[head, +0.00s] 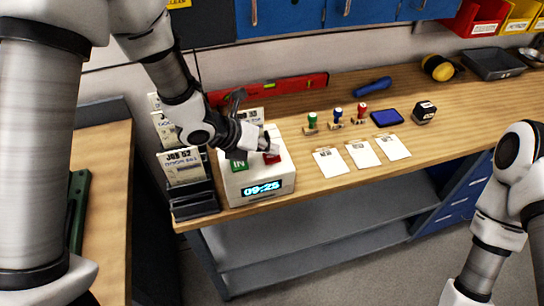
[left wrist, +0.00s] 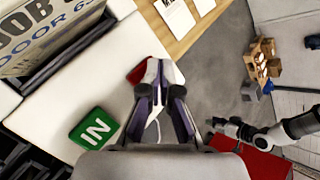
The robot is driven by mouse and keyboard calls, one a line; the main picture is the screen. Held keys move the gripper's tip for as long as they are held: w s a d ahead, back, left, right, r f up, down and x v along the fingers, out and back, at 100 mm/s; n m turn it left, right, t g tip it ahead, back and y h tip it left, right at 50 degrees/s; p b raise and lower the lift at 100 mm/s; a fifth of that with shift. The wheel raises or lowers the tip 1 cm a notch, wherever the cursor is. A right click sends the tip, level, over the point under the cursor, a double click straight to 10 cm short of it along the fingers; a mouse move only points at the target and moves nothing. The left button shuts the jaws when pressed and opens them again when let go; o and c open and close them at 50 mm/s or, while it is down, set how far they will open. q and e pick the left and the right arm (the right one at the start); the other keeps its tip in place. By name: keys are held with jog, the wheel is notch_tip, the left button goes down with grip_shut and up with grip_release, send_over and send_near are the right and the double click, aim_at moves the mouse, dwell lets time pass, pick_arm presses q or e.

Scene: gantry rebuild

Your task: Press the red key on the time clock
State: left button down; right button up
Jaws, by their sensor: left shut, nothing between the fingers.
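The white time clock (head: 258,178) stands near the bench's front edge, its display reading 09:25. On its top are a green IN key (head: 238,162) and a red key (head: 272,157). My left gripper (head: 268,149) is shut and empty, its tips over or at the red key. In the left wrist view the shut fingers (left wrist: 158,75) partly cover the red key (left wrist: 138,70), and the green IN key (left wrist: 93,128) lies clear to the left. I cannot tell whether the tips touch the red key. My right arm shows at the right edge; its gripper is out of view.
A rack of job cards (head: 187,168) stands close on the clock's left. A red spirit level (head: 290,86) lies behind it. Stamps (head: 336,116), a blue ink pad (head: 387,118) and white cards (head: 362,154) are to the right on the wooden bench (head: 440,120).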

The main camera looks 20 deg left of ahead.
aim_at(269, 157)
pick_arm(q)
jog(key=shift+f+b, duration=0.4)
jog(key=shift+b, duration=0.2)
dwell(0.6)
jog(key=shift+r, duration=0.1)
jog(key=shift+r+p, duration=0.5)
jog(key=shift+r, duration=0.3)
jog(key=shift+r+p, duration=1.8)
jog(key=shift+r, duration=0.75)
jog(key=shift+f, duration=0.1)
